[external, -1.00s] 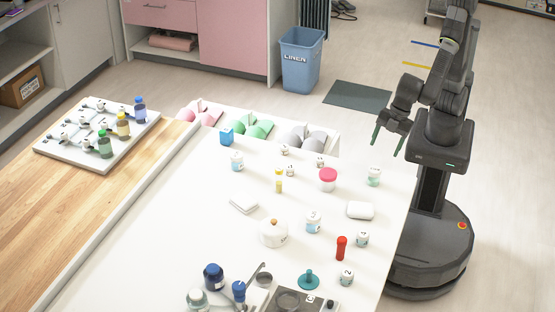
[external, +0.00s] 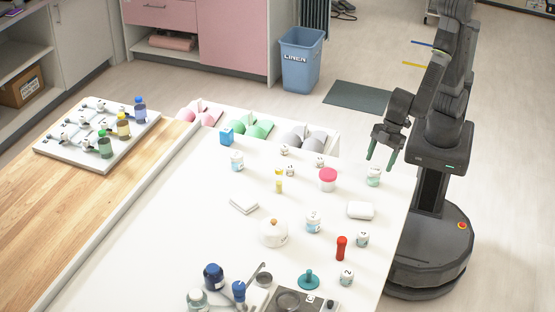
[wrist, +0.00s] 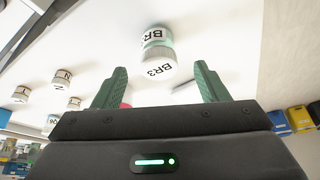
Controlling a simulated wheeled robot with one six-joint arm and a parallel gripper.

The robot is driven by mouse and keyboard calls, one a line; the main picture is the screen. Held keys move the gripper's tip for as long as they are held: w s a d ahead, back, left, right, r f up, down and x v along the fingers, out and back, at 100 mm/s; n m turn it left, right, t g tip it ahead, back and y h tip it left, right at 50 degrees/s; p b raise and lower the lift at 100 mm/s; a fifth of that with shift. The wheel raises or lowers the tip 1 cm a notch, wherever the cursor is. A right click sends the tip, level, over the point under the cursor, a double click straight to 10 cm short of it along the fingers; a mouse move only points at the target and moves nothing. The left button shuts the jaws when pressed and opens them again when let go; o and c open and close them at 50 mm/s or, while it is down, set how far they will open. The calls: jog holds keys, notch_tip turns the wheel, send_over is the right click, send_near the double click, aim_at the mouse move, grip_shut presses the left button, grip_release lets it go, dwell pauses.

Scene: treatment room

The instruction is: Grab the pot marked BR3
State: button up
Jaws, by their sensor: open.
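The pot marked BR3 (wrist: 157,55) is in the wrist view, with BR3 on its white lid and again on its side above a green band. It appears ahead of and between my open fingers. In the external view this looks to be the white pot with a pale green band (external: 373,177), upright near the right edge of the white table.
A red-lidded jar (external: 327,180) stands to the pot's left, and a white rounded block (external: 360,210) lies in front of it. Several small lettered white pots, a teapot-like white pot (external: 273,233) and a red bottle (external: 341,247) stand on the white table (external: 190,215).

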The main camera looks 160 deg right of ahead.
aim_at(376, 169)
jog(key=shift+x, duration=2.75)
jog(key=shift+w+d, duration=0.1)
jog(key=shift+d, duration=0.1)
jog(key=shift+r, duration=0.1)
jog(key=c, duration=1.1)
